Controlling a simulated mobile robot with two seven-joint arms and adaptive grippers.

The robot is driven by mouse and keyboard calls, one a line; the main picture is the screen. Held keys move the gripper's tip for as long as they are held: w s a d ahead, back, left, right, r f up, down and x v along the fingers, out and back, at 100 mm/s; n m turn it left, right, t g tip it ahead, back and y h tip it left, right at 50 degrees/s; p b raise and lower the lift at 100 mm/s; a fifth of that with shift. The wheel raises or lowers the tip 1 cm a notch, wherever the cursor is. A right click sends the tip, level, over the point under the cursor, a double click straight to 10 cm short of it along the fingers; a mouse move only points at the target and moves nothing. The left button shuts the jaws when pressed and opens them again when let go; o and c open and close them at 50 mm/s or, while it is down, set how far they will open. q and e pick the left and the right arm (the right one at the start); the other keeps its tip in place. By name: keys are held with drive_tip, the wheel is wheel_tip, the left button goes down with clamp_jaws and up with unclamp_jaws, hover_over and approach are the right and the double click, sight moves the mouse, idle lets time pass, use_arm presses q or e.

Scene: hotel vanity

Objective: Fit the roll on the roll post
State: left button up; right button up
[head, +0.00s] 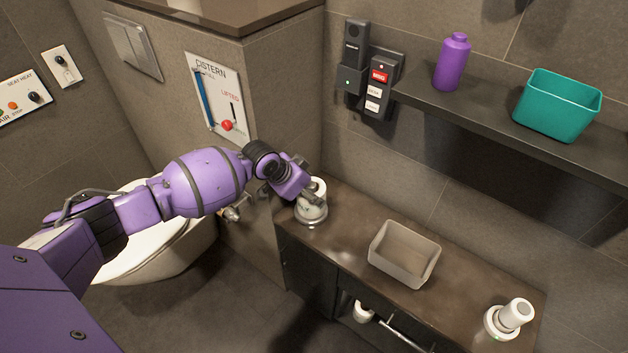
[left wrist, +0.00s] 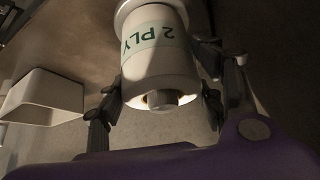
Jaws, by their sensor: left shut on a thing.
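The roll (left wrist: 158,55) is a white cylinder with a green "2 PLY" band. My left gripper (left wrist: 160,100) is shut on it, with a finger on each side. In the head view, the left gripper (head: 312,190) is at the left end of the counter and partly hides the white roll (head: 311,211). The rounded tip of the roll post (left wrist: 161,99) shows inside the roll's near opening, so the roll is around the post. The wider round base (left wrist: 124,12) is at the roll's far end. I cannot tell if they touch. My right gripper is not in view.
A beige open bin (head: 404,254) stands mid-counter. A white cylinder on a round base (head: 509,318) is at the right end. A shelf (head: 480,110) above holds a purple bottle (head: 452,62) and a teal bin (head: 556,104). The cistern wall (head: 265,110) is close to my arm.

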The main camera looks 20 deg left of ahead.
use_arm(q)
drive_tip(key=o, duration=1.3)
